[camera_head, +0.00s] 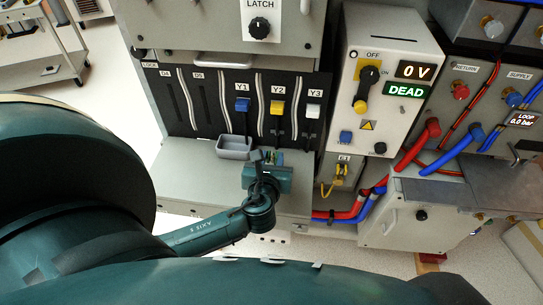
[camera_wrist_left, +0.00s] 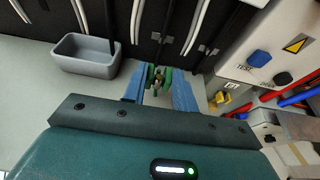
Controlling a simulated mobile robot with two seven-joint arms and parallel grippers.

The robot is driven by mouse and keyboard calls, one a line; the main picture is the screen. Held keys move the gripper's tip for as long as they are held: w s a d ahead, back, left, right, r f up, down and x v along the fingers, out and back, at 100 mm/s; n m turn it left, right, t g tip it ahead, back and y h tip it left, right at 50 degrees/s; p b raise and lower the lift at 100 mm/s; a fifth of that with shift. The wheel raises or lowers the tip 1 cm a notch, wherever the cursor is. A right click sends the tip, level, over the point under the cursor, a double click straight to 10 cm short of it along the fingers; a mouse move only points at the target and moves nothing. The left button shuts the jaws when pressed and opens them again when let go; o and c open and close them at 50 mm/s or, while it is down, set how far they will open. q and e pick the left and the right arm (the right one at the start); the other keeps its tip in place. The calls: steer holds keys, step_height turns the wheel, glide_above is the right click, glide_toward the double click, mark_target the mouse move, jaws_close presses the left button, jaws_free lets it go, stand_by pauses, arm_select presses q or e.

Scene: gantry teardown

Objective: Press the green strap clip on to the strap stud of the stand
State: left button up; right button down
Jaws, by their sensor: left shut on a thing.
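The green strap clip (camera_wrist_left: 152,74) sits between the blue fingers of my left gripper (camera_wrist_left: 158,92) in the left wrist view. The fingers are shut on it. A small brownish and pale part shows between the green pieces; I cannot tell whether it is the strap stud. In the head view my left gripper (camera_head: 268,158) is over the grey shelf in front of the slotted black panel, and little of the clip shows. I cannot make out the strap stud or whether the clip touches it. My right gripper is not in view.
A grey bin (camera_head: 235,147) stands just left of the gripper; it also shows in the left wrist view (camera_wrist_left: 88,68). Behind are blue (camera_head: 242,104), yellow (camera_head: 277,107) and white (camera_head: 313,110) handles. Red and blue hoses (camera_head: 350,212) run at the right. The shelf's left part is clear.

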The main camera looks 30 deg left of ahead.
mark_target(273, 152)
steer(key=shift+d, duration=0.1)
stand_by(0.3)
arm_select(q)
steer(key=shift+r+p, duration=0.1)
steer(key=shift+p, duration=0.25)
steer(key=shift+w+a, duration=0.15)
steer(key=shift+w, duration=0.2)
steer(key=shift+w+a+p, duration=0.15)
steer(key=shift+w+a, duration=0.15)
steer(key=shift+w, duration=0.25)
steer(key=shift+w+a+p, duration=0.15)
steer(key=shift+w+a, duration=0.1)
steer(key=shift+w, duration=0.3)
steer(key=shift+w+a, duration=0.3)
steer(key=shift+w, duration=0.25)
steer(key=shift+w+a, duration=0.25)
steer(key=shift+w, duration=0.25)
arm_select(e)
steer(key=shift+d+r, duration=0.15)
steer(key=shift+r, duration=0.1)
arm_select(q)
steer(key=shift+w+a, duration=0.2)
steer(key=shift+w, duration=0.25)
steer(key=shift+w+a, duration=0.2)
steer(key=shift+w, duration=0.25)
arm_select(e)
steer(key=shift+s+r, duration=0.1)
